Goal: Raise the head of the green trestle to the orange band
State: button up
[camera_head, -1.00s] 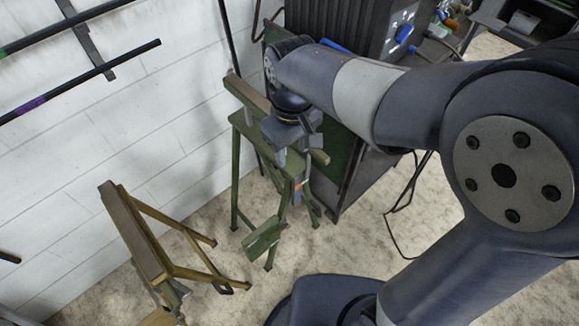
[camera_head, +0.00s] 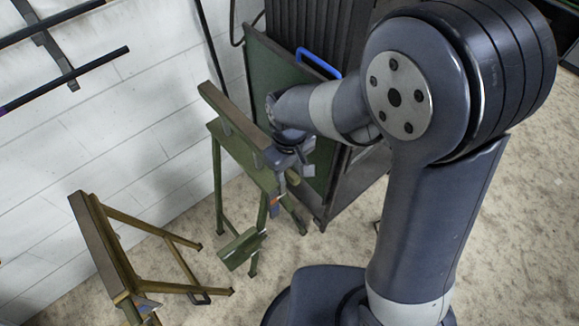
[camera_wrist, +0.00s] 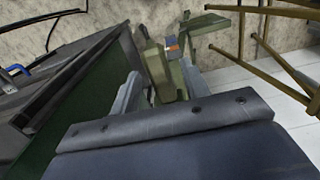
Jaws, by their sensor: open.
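The green trestle (camera_head: 218,180) stands near the white wall in the head view. Its head, a long brown-topped beam (camera_head: 230,112), sits a little above the green frame on short supports. A small orange band (camera_head: 275,202) shows on an upright at the near end; it also shows in the wrist view (camera_wrist: 171,43). My gripper (camera_head: 286,178) is at the near end of the trestle, just above the band. In the wrist view its two fingers (camera_wrist: 163,90) are apart, with a green part of the trestle between or just beyond them. Contact cannot be told.
A yellow-brown trestle (camera_head: 105,250) stands at the lower left. A dark ribbed cabinet with a green panel (camera_head: 262,75) and a blue handle (camera_head: 318,63) stands close behind my gripper. Bars (camera_head: 65,80) hang on the wall. The floor at the right is clear.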

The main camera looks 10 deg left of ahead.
grip_shut()
dwell(0.4)
